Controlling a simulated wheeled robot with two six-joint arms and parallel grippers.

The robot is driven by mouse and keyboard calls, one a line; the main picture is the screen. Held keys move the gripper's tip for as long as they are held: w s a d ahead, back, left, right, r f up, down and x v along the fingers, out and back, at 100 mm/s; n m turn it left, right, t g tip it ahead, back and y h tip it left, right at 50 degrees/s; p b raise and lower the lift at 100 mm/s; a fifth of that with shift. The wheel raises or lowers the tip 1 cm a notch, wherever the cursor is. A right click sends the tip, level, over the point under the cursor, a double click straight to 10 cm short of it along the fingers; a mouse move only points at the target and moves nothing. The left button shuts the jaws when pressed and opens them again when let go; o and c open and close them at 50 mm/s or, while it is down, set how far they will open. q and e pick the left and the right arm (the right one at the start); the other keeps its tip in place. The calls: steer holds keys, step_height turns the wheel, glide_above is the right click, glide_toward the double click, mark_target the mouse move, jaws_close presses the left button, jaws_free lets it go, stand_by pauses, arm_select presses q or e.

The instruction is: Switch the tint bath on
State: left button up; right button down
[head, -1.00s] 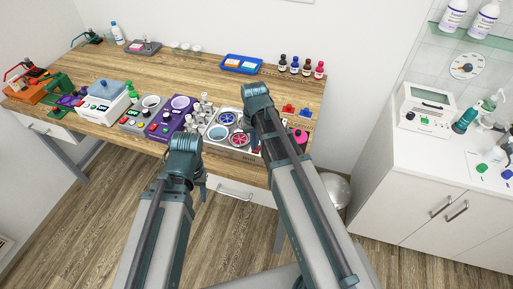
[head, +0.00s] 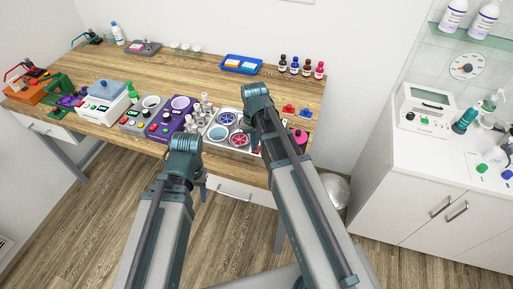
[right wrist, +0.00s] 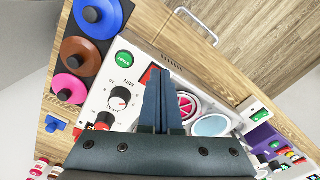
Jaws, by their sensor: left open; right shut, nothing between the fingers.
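The tint bath (head: 217,117) is a pale unit with several round coloured wells at the front right of the wooden bench. In the right wrist view its panel (right wrist: 88,104) carries a green button (right wrist: 124,59), a black dial (right wrist: 119,98), a red knob (right wrist: 104,121) and a red part in a dark frame (right wrist: 147,76), partly hidden by my fingers. My right gripper (right wrist: 165,72) is shut and empty over the panel; contact cannot be told. In the head view my right arm hides it. My left gripper (head: 203,188) is open at the bench's front edge, left of the bath, partly hidden.
A rack with blue, brown and pink round pieces (right wrist: 83,52) lies beside the bath. A purple unit (head: 181,106) and white pegs (head: 203,105) stand left of it. Small bottles (head: 307,67) and a blue tray (head: 241,64) stand behind. The bench's middle back is clear.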

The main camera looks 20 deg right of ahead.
steer(key=shift+f+b, duration=0.95)
stand_by(0.9)
steer(key=shift+r, duration=0.1)
step_height(320, 180, up, 7)
steer(key=p, duration=0.7)
steer(key=s+a+f+n+b, duration=0.2)
steer(key=s+a+f+b, duration=0.1)
steer(key=s+a, duration=0.2)
steer(key=s+a+f+n+h+b, duration=0.1)
steer(key=s+a+f+n+b, duration=0.1)
steer(key=s+a, duration=0.3)
steer(key=s+f+b, duration=0.1)
steer(key=s, duration=0.3)
steer(key=shift+s+a+n, duration=0.15)
steer(key=shift+a+n, duration=0.1)
steer(key=shift+n, duration=0.05)
steer(key=shift+a, duration=0.1)
stand_by(0.5)
